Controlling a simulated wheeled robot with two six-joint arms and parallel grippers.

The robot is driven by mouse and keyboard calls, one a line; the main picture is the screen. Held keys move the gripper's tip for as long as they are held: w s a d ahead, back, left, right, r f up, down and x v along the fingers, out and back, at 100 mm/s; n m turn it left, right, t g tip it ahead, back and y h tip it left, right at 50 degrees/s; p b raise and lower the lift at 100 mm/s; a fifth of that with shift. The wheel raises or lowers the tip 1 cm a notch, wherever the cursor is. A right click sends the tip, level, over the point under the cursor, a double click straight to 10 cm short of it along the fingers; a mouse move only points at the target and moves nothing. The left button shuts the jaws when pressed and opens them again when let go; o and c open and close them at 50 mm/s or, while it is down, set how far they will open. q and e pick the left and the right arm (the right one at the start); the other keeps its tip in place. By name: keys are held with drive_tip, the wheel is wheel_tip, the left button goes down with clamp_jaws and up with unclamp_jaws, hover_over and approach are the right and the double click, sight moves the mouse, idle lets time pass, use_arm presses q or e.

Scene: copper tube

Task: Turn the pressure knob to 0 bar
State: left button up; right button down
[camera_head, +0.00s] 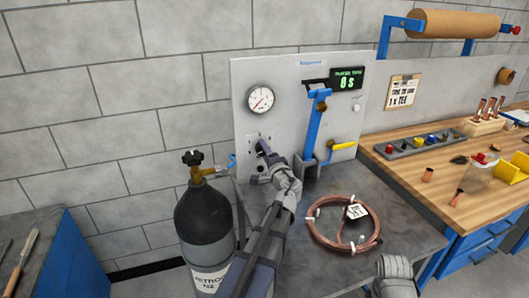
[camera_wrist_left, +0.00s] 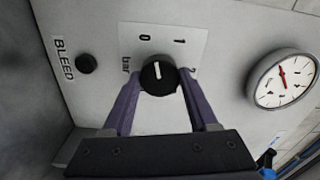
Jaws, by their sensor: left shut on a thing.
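The black pressure knob (camera_wrist_left: 159,76) sits on a white scale plate marked 0, 1, 2 and bar in the left wrist view. Its white mark points up, close to the 0 side; the exact reading is hard to tell. My left gripper (camera_wrist_left: 156,82) is shut on the knob, one purple finger on each side. In the head view my left gripper (camera_head: 263,150) reaches the panel below the gauge and hides the knob. The round pressure gauge (camera_head: 260,99) has a red needle pointing lower left; it also shows in the left wrist view (camera_wrist_left: 284,78).
A black BLEED button (camera_wrist_left: 86,63) is left of the knob in the wrist view. A dark gas cylinder (camera_head: 203,225) stands left of my arm. A copper coil (camera_head: 313,238), a blue clamp stand (camera_head: 312,130) and its yellow lever (camera_head: 343,146) are to the right.

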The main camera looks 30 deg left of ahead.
use_arm(q)
drive_tip(key=shift+n, duration=1.6)
drive_tip(key=o, duration=1.4)
drive_tip(key=shift+c, duration=0.2)
drive_tip(key=v, duration=0.8)
drive_tip(key=shift+a, duration=0.1)
